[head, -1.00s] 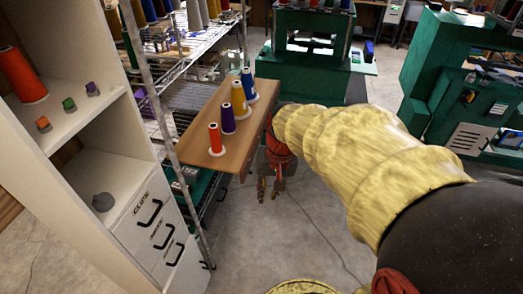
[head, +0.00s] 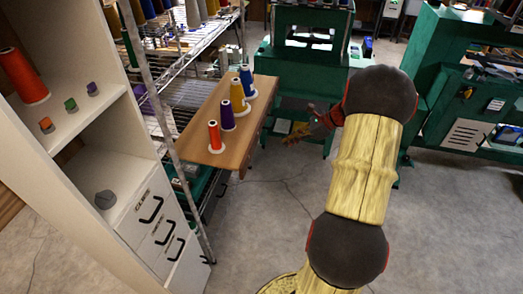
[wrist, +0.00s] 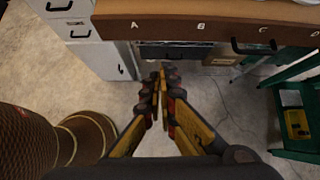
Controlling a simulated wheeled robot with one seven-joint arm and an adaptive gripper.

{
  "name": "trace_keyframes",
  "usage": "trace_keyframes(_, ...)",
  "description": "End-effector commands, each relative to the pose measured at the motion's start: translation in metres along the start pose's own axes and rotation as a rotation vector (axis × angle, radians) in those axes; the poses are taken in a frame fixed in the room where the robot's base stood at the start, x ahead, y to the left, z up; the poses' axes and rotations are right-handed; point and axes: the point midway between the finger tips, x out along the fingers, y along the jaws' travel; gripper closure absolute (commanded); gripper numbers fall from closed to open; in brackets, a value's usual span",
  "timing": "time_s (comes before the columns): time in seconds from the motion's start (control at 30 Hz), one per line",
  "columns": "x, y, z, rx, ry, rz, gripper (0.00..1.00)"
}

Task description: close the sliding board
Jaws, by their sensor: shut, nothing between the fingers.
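The sliding board (head: 242,128) is a brown wooden slab sticking out from the wire rack, with a row of thread cones standing on it: orange (head: 215,137), purple (head: 227,116), yellow (head: 238,94) and blue (head: 247,80). In the wrist view, the board's edge (wrist: 170,28) runs across the top, with white letters A to D and a black handle (wrist: 255,47) near C. My gripper (head: 290,137) is right of the board, apart from it. In the wrist view my gripper (wrist: 163,72) is shut and empty, its tips pointing toward the edge from below.
A white cabinet (head: 128,205) with drawers and small items stands at the left. The wire rack (head: 185,60) is behind the board. Green machines (head: 440,75) stand at the back and right. The concrete floor (head: 265,215) in front of the board is clear.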

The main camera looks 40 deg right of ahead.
Motion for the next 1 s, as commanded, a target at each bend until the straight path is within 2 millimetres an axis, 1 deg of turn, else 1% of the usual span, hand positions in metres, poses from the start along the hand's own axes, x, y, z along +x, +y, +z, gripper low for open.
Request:
trace_keyframes(0.17, 0.005, 0.002, 0.000, 0.057, -0.001, 0.006, 1.00)
trace_keyframes(0.27, 0.015, 0.003, 0.000, 0.057, -0.001, 0.008, 1.00)
trace_keyframes(0.37, 0.031, 0.003, 0.000, 0.056, 0.000, 0.008, 1.00)
trace_keyframes(0.6, 0.079, 0.004, -0.001, 0.055, 0.001, 0.010, 1.00)
trace_keyframes(0.73, 0.103, 0.003, -0.001, 0.053, 0.001, 0.008, 1.00)
trace_keyframes(0.9, 0.119, 0.002, 0.018, 0.051, 0.000, 0.007, 1.00)
trace_keyframes(1.0, 0.125, 0.002, 0.024, 0.052, 0.001, 0.006, 1.00)
